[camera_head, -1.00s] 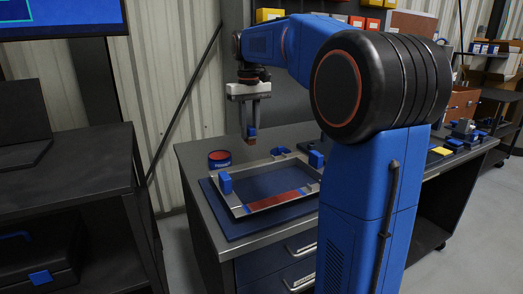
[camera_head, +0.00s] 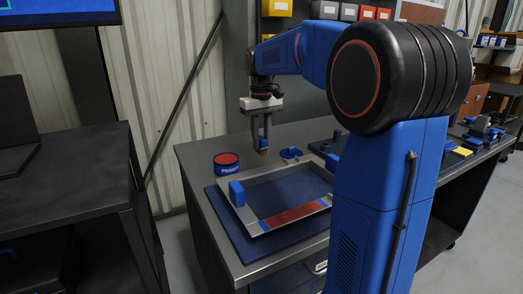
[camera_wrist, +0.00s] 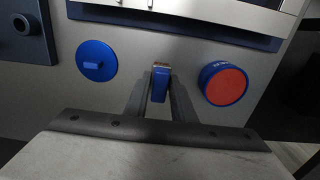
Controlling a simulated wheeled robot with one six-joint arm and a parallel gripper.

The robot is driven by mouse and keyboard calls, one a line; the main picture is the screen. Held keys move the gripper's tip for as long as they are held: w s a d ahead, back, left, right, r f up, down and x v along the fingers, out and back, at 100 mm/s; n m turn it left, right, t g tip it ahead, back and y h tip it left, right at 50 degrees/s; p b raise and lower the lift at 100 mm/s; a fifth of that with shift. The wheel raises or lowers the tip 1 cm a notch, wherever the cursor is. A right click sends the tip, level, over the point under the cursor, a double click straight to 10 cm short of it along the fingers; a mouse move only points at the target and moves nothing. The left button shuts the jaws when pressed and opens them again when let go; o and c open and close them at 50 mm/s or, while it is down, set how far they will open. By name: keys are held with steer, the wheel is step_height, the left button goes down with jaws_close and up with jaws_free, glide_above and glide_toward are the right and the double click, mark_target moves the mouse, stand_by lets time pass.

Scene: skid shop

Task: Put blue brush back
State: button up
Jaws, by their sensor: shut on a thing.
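My gripper (camera_head: 262,143) is shut on the blue brush (camera_head: 264,145), which hangs with its brownish-red end down above the bench. In the wrist view the blue brush (camera_wrist: 160,85) sits between the fingertips (camera_wrist: 160,78). A blue round piece with a small raised bar (camera_wrist: 96,60) lies left of the brush there. In the head view it seems to be the blue piece (camera_head: 291,153) just right of my gripper. Whether the brush touches the bench is not clear.
A blue tin with a red top (camera_head: 227,163) stands left of my gripper. A metal tray (camera_head: 248,216) with a red strip and blue blocks lies on a blue mat (camera_head: 222,215) at the bench front.

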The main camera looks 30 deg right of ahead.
mark_target(261, 150)
steer(key=shift+f, duration=1.75)
steer(key=shift+f, duration=0.2)
steer(key=o, duration=1)
steer(key=shift+r, duration=0.15)
step_height(261, 150, up, 11)
steer(key=shift+r, duration=0.55)
